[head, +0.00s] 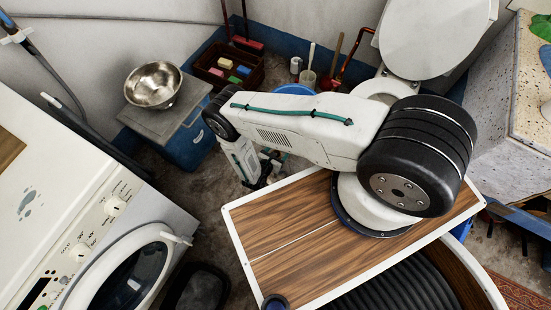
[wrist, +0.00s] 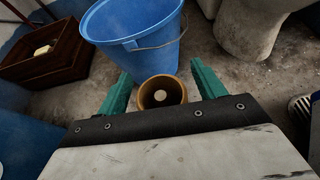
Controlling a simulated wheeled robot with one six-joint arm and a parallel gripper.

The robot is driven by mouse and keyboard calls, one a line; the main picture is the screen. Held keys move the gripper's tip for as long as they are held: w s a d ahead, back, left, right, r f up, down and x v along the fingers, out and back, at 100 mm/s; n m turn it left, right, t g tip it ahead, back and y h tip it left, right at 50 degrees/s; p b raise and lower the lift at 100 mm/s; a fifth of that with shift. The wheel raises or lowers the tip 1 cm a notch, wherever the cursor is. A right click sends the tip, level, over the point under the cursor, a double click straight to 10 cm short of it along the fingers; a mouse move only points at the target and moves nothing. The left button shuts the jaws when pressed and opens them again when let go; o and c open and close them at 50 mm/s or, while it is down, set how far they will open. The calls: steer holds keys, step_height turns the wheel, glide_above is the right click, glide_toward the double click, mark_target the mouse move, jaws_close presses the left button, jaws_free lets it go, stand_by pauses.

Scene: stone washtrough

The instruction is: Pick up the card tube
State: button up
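The card tube (wrist: 141,97) is brown and round, seen end-on in the wrist view, with its open mouth facing the camera and a pale spot inside. My gripper (wrist: 162,84) is open, with one green finger to the left and one to the right of the tube. A narrow gap shows on each side, so the fingers do not appear to press on it. In the head view my gripper (head: 268,168) is low near the floor behind the wooden top of my base, and I cannot make out the tube there.
A blue bucket (wrist: 130,28) stands just beyond the tube. A dark red crate (wrist: 45,52) is at the left, and a pale toilet base (wrist: 247,28) at the right. In the head view a blue cool box (head: 190,143) with a metal bowl (head: 153,85) stands left of my gripper.

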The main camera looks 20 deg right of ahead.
steer(key=c, duration=0.8)
steer(key=shift+r, duration=0.15)
